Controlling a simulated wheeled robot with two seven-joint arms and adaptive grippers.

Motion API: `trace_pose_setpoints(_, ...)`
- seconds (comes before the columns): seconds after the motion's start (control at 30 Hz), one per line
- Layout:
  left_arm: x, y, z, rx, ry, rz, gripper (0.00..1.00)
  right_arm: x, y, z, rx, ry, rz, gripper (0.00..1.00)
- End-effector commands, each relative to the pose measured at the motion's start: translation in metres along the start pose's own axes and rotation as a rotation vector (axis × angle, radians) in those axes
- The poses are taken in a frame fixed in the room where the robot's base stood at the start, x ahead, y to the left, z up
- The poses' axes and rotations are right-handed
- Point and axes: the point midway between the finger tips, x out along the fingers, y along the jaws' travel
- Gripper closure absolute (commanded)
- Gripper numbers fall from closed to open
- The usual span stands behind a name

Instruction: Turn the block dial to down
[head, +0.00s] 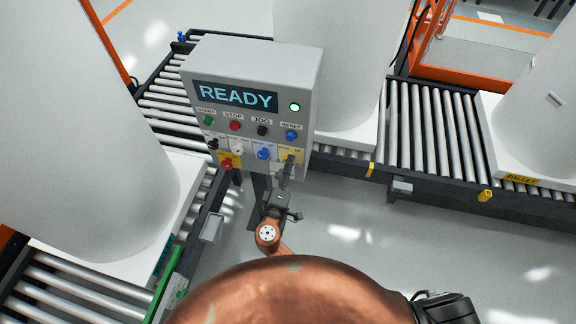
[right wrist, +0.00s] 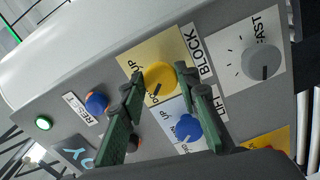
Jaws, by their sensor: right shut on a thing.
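The block dial is a round yellow knob (right wrist: 159,76) on a yellow plate marked BLOCK in the right wrist view. A dark pointer line shows on its face, and the plate has a readable UP mark. My right gripper (right wrist: 158,84) has its green fingers on either side of the knob and is shut on it. In the head view this gripper (head: 286,170) reaches the lower right of the grey control panel (head: 250,60) and hides most of the dial. My left gripper is not in view.
A blue lift knob (right wrist: 187,127) sits close beside the dial, and a grey knob (right wrist: 262,62) is on its other side. Above it are buttons, including blue RESET (head: 291,136). The screen (head: 236,96) reads READY. Roller conveyors (head: 432,130) with large white tanks surround the panel.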

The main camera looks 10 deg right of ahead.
Motion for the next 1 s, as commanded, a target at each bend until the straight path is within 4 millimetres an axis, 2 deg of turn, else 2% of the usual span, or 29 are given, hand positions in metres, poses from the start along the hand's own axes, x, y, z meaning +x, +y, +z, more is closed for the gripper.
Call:
trace_pose_setpoints(0.07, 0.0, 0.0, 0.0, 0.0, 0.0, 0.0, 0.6, -0.001, -0.001, -0.001, -0.002, 0.002, -0.001, 0.95)
trace_pose_setpoints(0.1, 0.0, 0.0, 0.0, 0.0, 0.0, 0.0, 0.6, -0.001, -0.001, -0.001, -0.002, 0.002, -0.001, 0.68)
trace_pose_setpoints(0.3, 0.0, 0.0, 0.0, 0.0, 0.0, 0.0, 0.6, 0.0, -0.001, 0.0, -0.001, 0.001, -0.001, 0.54)
trace_pose_setpoints(0.67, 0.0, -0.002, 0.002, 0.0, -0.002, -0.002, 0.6, -0.005, -0.001, 0.0, 0.0, 0.0, -0.001, 0.53)
trace_pose_setpoints(1.0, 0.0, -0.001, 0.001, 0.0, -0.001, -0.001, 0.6, -0.057, -0.001, 0.0, 0.0, 0.0, -0.003, 0.53)
